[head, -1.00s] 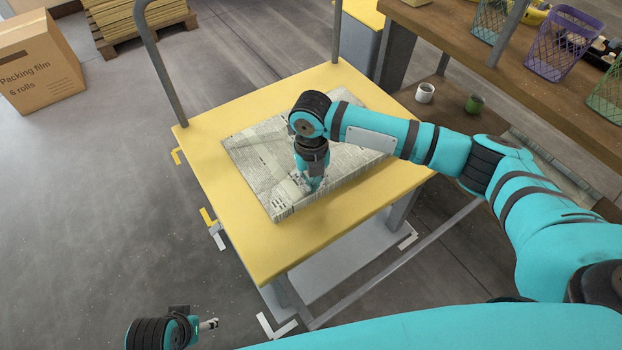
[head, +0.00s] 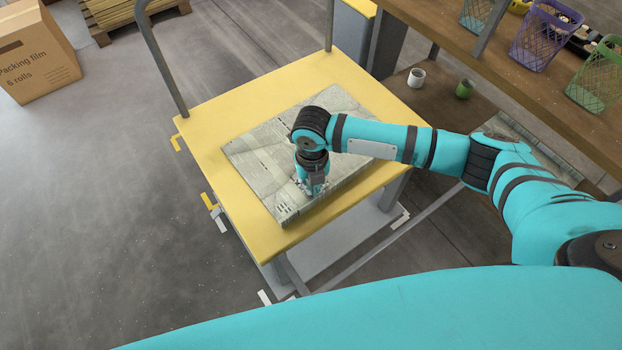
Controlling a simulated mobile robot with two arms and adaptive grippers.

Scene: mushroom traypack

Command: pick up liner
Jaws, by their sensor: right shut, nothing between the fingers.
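The liner looks like a flat stack of printed newspaper sheets (head: 262,160). It lies on the yellow top of a cart (head: 215,115). My right gripper (head: 312,192) points down over the near part of the stack, at or just above its surface. Its fingers are shut with nothing between them. My right arm comes in from the right and hides part of the stack. Whether the fingertips touch the top sheet is hard to tell. My left gripper is out of view.
A grey handle (head: 160,60) rises from the cart's left side. A wooden workbench (head: 440,20) at the right holds wire baskets (head: 545,35). A cardboard box (head: 38,55) sits on the floor at left.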

